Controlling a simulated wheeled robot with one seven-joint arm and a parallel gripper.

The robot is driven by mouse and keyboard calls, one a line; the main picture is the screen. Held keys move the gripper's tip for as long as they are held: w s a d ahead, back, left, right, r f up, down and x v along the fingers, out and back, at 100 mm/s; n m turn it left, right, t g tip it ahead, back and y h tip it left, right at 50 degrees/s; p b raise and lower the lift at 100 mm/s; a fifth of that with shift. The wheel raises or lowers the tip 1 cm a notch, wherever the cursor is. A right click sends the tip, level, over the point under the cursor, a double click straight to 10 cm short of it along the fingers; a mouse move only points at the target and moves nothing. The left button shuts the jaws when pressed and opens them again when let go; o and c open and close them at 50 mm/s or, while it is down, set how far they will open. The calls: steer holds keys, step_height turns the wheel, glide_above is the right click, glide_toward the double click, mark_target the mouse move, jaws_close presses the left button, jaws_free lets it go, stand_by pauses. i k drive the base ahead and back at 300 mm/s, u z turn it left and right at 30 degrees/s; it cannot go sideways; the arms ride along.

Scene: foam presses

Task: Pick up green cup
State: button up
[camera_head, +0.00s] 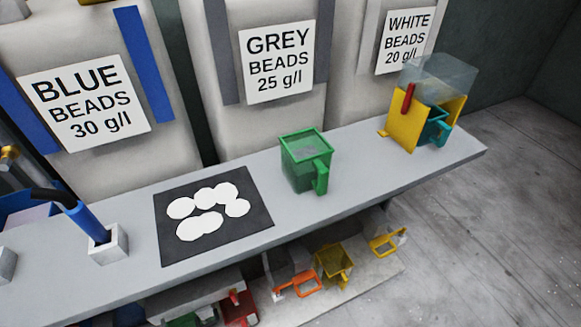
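The green cup (305,161) stands upright on the grey shelf (350,172), right of its middle. It is square, with a green rim and a handle on its front right side. Its walls look partly see-through, and I cannot tell whether anything is inside. Nothing touches it. My gripper does not show in this view.
Left of the cup lies a black mat (169,239) with several white discs. A blue-handled tool (92,225) stands in a holder further left. A yellow dispenser (406,120) with a teal cup (434,129) stands at right. Bead sacks (277,125) stand behind. More cups lie below.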

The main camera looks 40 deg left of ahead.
mark_target(306, 155)
steer(key=u, duration=1.45)
